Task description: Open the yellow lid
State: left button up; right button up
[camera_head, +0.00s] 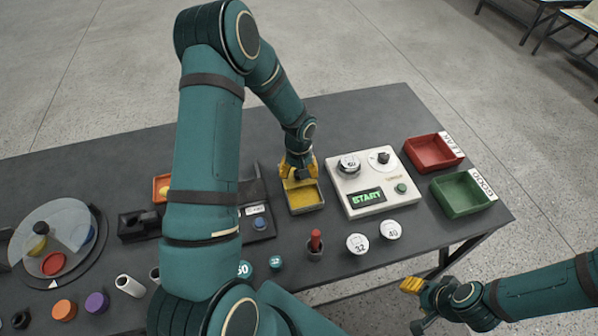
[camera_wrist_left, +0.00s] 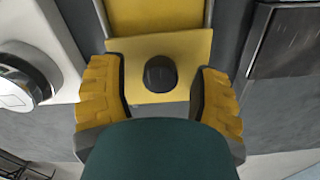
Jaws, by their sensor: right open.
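The yellow lid (camera_wrist_left: 190,48) is a flat plate with a black knob (camera_wrist_left: 160,73), at the far end of a grey-rimmed box (camera_head: 306,208) in the middle of the table. The box shows a yellow surface inside its rim; I cannot tell whether that is its floor or part of the lid. My left gripper (camera_head: 298,170) is over the box's far end. In the left wrist view its yellow fingers (camera_wrist_left: 160,98) stand open on both sides of the knob, with gaps. My right gripper (camera_head: 420,302) is open and empty, off the table's front right edge.
Left is a dark fixture with a blue button (camera_head: 259,223). Weights (camera_head: 357,243) and a red-handled tool (camera_head: 315,240) stand in front.

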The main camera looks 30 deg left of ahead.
pick_arm(q)
notch_tip(320, 180, up, 12)
dwell(0.6)
jog(key=shift+s, duration=0.1)
dwell(0.4)
